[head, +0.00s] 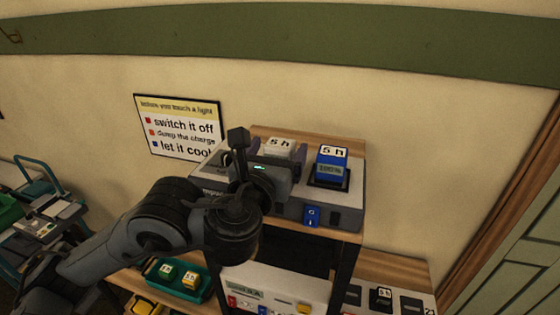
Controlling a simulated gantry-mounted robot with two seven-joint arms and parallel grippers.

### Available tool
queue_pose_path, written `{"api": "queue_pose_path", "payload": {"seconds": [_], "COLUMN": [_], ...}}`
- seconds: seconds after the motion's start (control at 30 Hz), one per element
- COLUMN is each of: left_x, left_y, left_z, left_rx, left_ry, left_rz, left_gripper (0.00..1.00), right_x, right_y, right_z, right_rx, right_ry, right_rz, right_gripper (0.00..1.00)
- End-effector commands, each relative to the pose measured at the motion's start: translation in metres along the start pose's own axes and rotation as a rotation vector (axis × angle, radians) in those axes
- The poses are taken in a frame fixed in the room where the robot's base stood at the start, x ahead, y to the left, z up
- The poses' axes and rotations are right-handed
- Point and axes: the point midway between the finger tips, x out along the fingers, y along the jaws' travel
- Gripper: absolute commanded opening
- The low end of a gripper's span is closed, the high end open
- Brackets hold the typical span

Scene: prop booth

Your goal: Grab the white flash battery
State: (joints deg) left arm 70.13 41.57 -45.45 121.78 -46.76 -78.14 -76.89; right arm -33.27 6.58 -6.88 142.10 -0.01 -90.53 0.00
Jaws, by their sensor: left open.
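The white flash battery (279,147), marked "5 h" on its top, stands in the grey charger (290,208) on the wooden shelf. Its lower part is hidden behind my left gripper. My left gripper (266,150) is open at the battery, in front of it in the picture, with one dark finger standing up to the left of it. I cannot tell whether the fingers touch the battery or are around it. My right gripper is not in view.
A blue battery (331,165), also marked "5 h", stands in the charger to the right. A green tray (205,293) with small batteries sits below. A sign (180,127) hangs on the wall behind. A teal cart (40,192) stands at far left.

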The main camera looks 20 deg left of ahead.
Motion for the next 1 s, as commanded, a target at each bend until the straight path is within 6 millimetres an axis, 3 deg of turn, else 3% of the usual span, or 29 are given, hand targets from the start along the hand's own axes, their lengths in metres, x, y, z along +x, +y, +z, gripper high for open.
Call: {"api": "queue_pose_path", "payload": {"seconds": [0.2,0.53,0.9,1.0], "left_x": [0.018,0.021,0.021,0.02], "left_y": [0.0,0.0,0.0,0.0], "left_z": [-0.001,0.0,0.0,0.001], "left_rx": [0.001,0.0,0.0,-0.001], "left_ry": [0.0,0.001,0.001,-0.001], "left_rz": [0.001,0.0,0.0,0.0], "left_gripper": [0.87,0.86,0.29,0.18], "right_x": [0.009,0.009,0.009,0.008], "right_y": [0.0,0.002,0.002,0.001], "right_z": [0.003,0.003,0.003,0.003], "right_rx": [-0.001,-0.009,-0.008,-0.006], "right_ry": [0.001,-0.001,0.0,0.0], "right_rz": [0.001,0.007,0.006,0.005], "right_gripper": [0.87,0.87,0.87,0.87]}}
